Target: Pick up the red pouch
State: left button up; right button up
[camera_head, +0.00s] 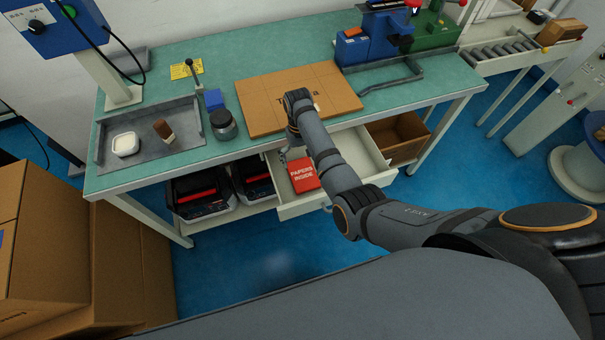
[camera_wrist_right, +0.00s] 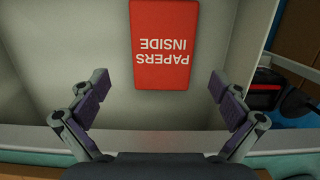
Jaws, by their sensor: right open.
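The red pouch (camera_head: 303,175), marked "PAPERS INSIDE", lies in the open drawer (camera_head: 349,153) under the green workbench. It also shows in the right wrist view (camera_wrist_right: 163,45), upside down at the top centre, flat on the drawer floor. My right gripper (camera_head: 291,153) hangs over the drawer, just behind the pouch in the head view. In the right wrist view its two fingers (camera_wrist_right: 158,90) are wide apart with nothing between them, and the pouch lies beyond the tips. My left gripper is in neither view.
The drawer's wall (camera_wrist_right: 150,143) runs close beneath the right fingers. A cardboard sheet (camera_head: 262,98) lies on the bench (camera_head: 300,52) above the drawer. A grey tray (camera_head: 183,146) and a small jar (camera_head: 223,124) stand to its left. A brown box (camera_head: 400,150) sits right of the drawer.

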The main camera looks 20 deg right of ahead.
aim_at(303, 174)
jog(key=shift+w+f, duration=0.1)
jog(key=shift+f, duration=0.1)
jog(key=shift+s+a+f, duration=0.1)
jog(key=shift+s+f, duration=0.3)
jog(key=shift+f, duration=0.3)
jog(key=f, duration=0.2)
jog(key=shift+s+f, duration=0.25)
jog(key=shift+f, duration=0.5)
jog(key=shift+c, duration=0.3)
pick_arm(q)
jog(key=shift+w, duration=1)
pick_arm(e)
jog(key=c, duration=1)
